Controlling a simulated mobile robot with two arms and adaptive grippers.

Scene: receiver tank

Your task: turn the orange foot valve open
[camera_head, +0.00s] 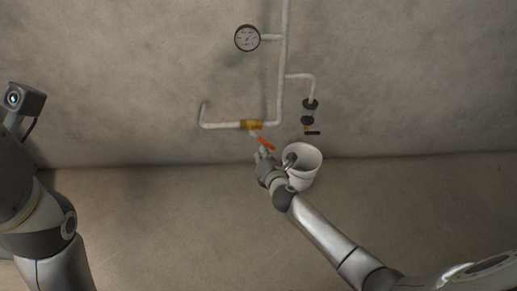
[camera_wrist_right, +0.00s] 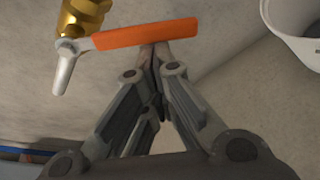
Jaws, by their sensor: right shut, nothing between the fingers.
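The orange valve handle (camera_head: 266,144) sticks out from the brass valve body (camera_head: 251,125) on the white pipe low on the wall. In the head view it points down and to the right, at an angle to the pipe. My right gripper (camera_head: 263,153) is at the handle. In the right wrist view the orange handle (camera_wrist_right: 147,34) lies across the tips of my right gripper (camera_wrist_right: 155,48), with the brass body (camera_wrist_right: 84,14) at its left end. The fingers are shut together with nothing between them; I cannot tell whether they touch the handle. My left gripper is not in view.
A white bucket (camera_head: 303,166) stands just right of my right gripper, and its rim shows in the wrist view (camera_wrist_right: 296,40). A dark outlet valve (camera_head: 310,108) hangs above the bucket. A round gauge (camera_head: 247,38) is higher on the wall. The floor at left is clear.

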